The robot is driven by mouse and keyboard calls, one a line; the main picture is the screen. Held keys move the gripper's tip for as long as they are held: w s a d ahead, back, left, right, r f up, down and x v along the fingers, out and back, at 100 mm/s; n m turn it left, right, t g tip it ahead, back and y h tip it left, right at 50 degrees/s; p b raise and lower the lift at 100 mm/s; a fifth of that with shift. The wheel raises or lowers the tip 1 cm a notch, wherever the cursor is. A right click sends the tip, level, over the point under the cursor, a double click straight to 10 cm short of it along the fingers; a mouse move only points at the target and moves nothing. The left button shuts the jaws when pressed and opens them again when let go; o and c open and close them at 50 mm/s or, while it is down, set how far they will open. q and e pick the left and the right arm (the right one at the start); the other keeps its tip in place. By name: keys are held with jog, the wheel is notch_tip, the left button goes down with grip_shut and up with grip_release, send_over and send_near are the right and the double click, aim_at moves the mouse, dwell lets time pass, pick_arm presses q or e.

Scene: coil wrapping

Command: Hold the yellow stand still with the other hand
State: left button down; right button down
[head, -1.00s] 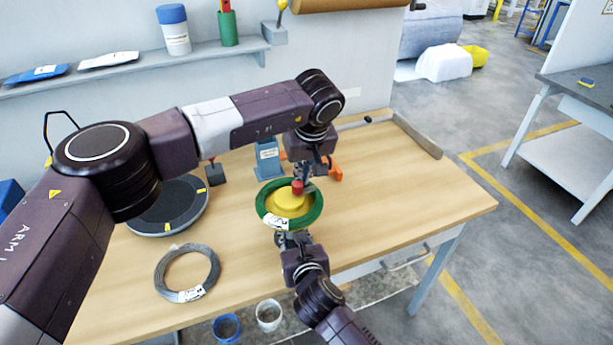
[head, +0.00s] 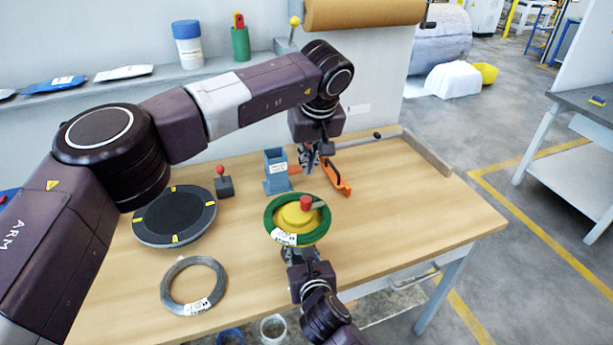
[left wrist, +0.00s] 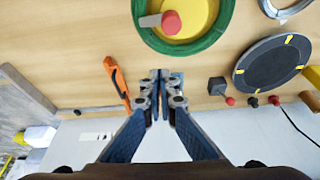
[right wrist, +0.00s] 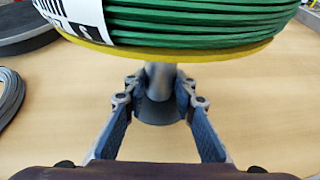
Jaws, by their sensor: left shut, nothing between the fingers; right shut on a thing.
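In the left wrist view the stand (left wrist: 195,18) shows from above. My right gripper (right wrist: 157,95) is shut on the stand's grey post (right wrist: 159,80), below the yellow plate and the coil. In the head view my right gripper (head: 298,257) is partly hidden under the coil. My left gripper (head: 309,168) is shut and empty, above the table behind the stand. It also shows in the left wrist view (left wrist: 160,77).
A black turntable (head: 174,214) and a grey wire coil (head: 193,286) lie on the left of the table. A blue holder (head: 276,172) and an orange tool (head: 338,180) are near my left gripper. The table's right side is clear.

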pick_arm(q)
jog(key=shift+v, duration=1.35)
jog(key=shift+f, duration=0.1)
pick_arm(e)
jog(key=c, duration=1.5)
grip_release()
